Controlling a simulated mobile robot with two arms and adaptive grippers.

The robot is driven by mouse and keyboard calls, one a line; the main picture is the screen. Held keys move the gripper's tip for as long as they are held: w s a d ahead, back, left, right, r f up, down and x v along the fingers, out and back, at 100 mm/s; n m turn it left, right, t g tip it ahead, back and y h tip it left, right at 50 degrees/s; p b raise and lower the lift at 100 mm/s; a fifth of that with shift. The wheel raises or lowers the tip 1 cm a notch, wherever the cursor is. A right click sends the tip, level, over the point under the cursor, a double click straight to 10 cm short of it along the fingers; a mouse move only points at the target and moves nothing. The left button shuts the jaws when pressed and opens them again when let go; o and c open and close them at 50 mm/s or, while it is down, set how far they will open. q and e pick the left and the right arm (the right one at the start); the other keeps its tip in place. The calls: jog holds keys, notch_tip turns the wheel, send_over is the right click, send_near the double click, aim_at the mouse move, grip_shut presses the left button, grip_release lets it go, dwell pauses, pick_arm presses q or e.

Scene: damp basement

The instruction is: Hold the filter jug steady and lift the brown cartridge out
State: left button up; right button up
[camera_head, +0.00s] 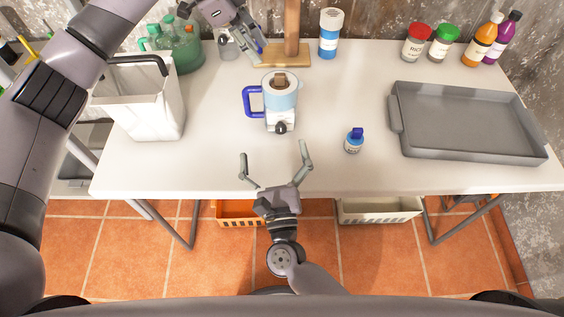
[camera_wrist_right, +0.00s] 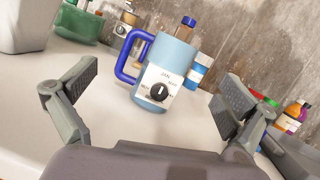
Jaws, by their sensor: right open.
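The filter jug (camera_head: 283,100) stands upright on the white table, light blue with a blue handle on its left and a white front bearing a dark knob.
A wooden stand (camera_head: 285,55) and blue-labelled canister (camera_head: 329,40) are behind the jug. A small blue-capped bottle (camera_head: 353,142) and grey tray (camera_head: 470,120) are right. Jars and bottles line the back right.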

aim_at(280, 108)
jog(key=f+m+g, duration=0.1)
jog(key=d+f+m+h, duration=0.1)
jog(key=f+m+g+h, duration=0.1)
jog(key=f, duration=0.1)
jog(key=shift+s+d+m+g, duration=0.25)
jog(key=shift+d+m+g, duration=0.05)
jog(key=shift+d+m, duration=0.1)
jog(key=shift+w, duration=0.15)
jog(key=w, duration=1.7)
jog(key=shift+a, duration=0.1)
jog(key=shift+c, duration=0.2)
